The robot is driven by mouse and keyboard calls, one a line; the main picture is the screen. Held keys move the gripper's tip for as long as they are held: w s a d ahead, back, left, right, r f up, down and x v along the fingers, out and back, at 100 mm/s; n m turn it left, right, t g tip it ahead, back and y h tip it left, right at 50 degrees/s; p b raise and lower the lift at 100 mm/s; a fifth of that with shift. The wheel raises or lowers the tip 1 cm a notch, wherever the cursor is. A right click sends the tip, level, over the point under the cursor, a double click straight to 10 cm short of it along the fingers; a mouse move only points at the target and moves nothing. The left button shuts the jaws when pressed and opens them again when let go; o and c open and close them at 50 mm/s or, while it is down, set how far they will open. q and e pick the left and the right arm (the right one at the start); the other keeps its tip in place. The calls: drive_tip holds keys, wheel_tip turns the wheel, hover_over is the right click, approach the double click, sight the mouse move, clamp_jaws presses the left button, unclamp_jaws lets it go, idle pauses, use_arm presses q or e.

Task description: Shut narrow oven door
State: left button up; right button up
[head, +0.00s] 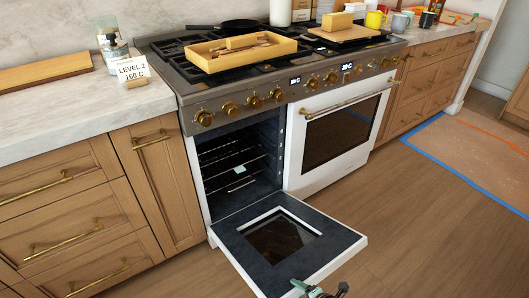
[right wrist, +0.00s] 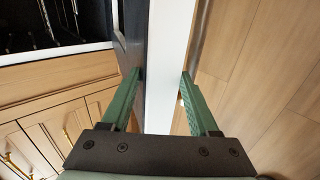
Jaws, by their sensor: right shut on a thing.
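The narrow oven door (head: 333,247) is hinged down, open and about level, in front of the left oven cavity (head: 236,160). It has a dark inner face, a small window and a white edge. My right gripper (head: 319,288) is at the door's outer edge, at the bottom of the head view. In the right wrist view its green fingers (right wrist: 160,76) stand on either side of the white door edge (right wrist: 168,40), shut on it. The exact contact of the fingertips is hard to see. My left gripper is not in view.
The wide oven door (head: 338,138) on the right is shut. A wooden tray (head: 240,52), a dark pan (head: 236,26) and a cutting board (head: 345,34) are on the cooktop. A sign (head: 132,70) stands on the left counter. The wooden floor (head: 420,220) in front is clear.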

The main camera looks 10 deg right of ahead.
drive_tip(key=shift+w+a+r+p, duration=0.15)
drive_tip(key=shift+w+r+p, duration=0.15)
drive_tip(key=shift+r+p, duration=0.25)
drive_tip(key=shift+w+a+r+p, duration=0.2)
drive_tip(key=shift+w+r+p, duration=0.2)
drive_tip(key=shift+r, duration=0.3)
drive_tip(key=shift+w+a+r+p, duration=0.15)
drive_tip(key=shift+w+r+p, duration=0.1)
drive_tip(key=shift+r+p, duration=0.3)
drive_tip(key=shift+r, duration=0.1)
drive_tip(key=shift+w+a+r+g+p, duration=0.15)
drive_tip(key=shift+w+r+g+p, duration=0.1)
drive_tip(key=shift+r+p, duration=0.25)
drive_tip(key=shift+w+a+r+g+p, duration=0.15)
drive_tip(key=shift+w+r+p, duration=0.1)
drive_tip(key=shift+r+p, duration=0.25)
drive_tip(key=shift+w+a+r+g+h+p, duration=0.15)
drive_tip(key=shift+w+r+p, duration=0.15)
drive_tip(key=shift+r, duration=0.2)
drive_tip(key=shift+w+a+r+g+h+p, duration=0.1)
drive_tip(key=shift+w+r+p, duration=0.2)
drive_tip(key=shift+r, duration=0.25)
drive_tip(key=shift+w+a+r+g+h+p, duration=0.15)
drive_tip(key=shift+w+r+p, duration=0.05)
drive_tip(key=shift+r+p, duration=0.25)
